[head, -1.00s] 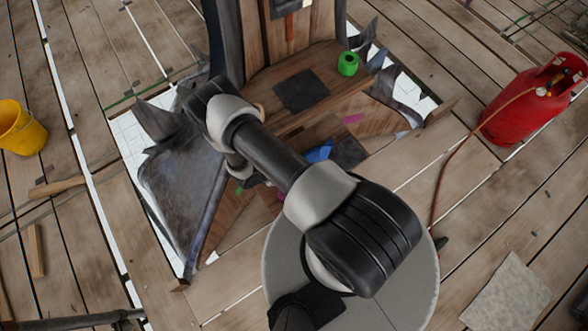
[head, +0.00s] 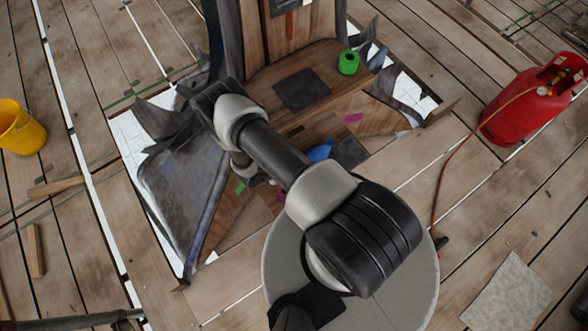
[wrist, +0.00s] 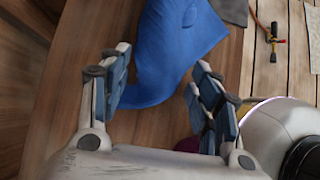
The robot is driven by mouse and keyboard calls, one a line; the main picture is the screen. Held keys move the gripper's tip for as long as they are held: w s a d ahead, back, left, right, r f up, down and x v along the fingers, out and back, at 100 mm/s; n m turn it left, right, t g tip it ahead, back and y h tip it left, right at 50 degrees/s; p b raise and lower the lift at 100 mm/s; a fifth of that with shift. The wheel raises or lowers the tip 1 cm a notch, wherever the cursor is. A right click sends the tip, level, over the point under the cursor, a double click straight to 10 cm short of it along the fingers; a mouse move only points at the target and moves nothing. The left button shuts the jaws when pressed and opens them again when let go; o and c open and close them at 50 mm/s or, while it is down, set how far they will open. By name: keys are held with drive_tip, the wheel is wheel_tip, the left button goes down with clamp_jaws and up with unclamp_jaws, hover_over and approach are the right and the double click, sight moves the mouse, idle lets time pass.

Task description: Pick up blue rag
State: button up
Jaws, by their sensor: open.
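The blue rag (wrist: 175,50) lies on a brown wooden surface and fills the upper middle of the wrist view. It is draped with soft folds, and its upper end is cut off by the frame edge. In the head view only a small part of the rag (head: 320,151) shows beside my arm. My gripper (wrist: 158,75) is open in the wrist view. Its two fingers stand apart, with the rag's lower part seen between and beyond them. I cannot tell whether either finger touches the rag. In the head view my arm hides the gripper.
A dark grey square (head: 349,152) lies right of the rag, and another dark square (head: 302,89) lies on the wooden ledge. A green roll (head: 348,62) stands on that ledge. A red gas cylinder (head: 530,105) with a hose is at right. A yellow bucket (head: 20,128) is at left.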

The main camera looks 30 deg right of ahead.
drive_tip(key=shift+s+f, duration=0.2)
drive_tip(key=shift+s, duration=0.15)
drive_tip(key=c, duration=0.5)
clamp_jaws()
idle(0.3)
drive_tip(key=shift+r, duration=0.1)
